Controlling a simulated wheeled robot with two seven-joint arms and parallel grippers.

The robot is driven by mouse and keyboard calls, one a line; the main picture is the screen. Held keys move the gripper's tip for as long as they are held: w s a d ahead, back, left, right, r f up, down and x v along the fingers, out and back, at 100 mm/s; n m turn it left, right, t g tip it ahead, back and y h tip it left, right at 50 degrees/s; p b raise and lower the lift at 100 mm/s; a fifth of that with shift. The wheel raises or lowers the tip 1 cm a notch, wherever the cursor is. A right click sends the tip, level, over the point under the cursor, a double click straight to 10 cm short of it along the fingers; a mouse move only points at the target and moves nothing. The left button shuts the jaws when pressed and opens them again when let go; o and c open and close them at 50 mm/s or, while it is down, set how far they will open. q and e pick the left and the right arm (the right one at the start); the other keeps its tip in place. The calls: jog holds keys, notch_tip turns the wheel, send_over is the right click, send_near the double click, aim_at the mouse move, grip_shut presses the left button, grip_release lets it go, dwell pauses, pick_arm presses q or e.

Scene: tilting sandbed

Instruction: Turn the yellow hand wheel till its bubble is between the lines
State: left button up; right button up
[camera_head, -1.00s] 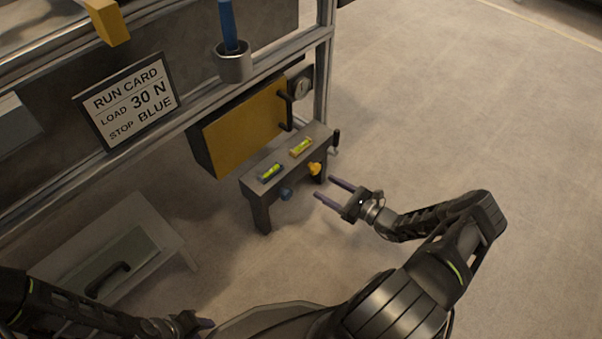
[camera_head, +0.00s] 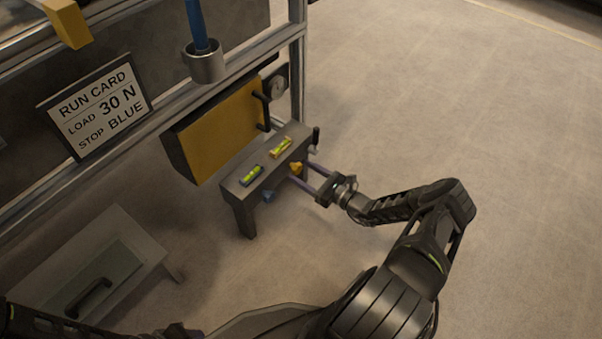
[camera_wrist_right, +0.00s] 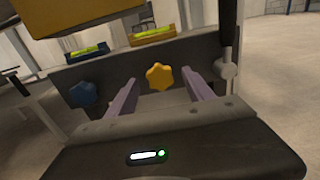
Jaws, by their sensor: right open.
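The yellow hand wheel (camera_head: 296,167) sits on the front face of a grey bench (camera_head: 242,188). In the right wrist view the yellow wheel (camera_wrist_right: 160,76) shows between the two purple fingers of my right gripper (camera_wrist_right: 158,92). The right gripper (camera_head: 302,174) is open, its fingertips close to the wheel; I cannot tell whether they touch it. A yellow-framed bubble vial (camera_head: 281,147) lies on the bench top above the yellow wheel. It also shows in the right wrist view (camera_wrist_right: 152,36), but its bubble is too small to read. My left gripper is not clearly visible at the bottom edge.
A blue hand wheel (camera_head: 268,196) and a blue-framed vial (camera_head: 251,175) are to the left on the same bench. A crank handle (camera_head: 315,140) stands at the bench's right end. A yellow panel (camera_head: 215,135) is behind. Floor to the right is clear.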

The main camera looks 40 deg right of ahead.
jog(key=shift+w+a, duration=0.2)
jog(key=shift+w, duration=0.5)
grip_shut()
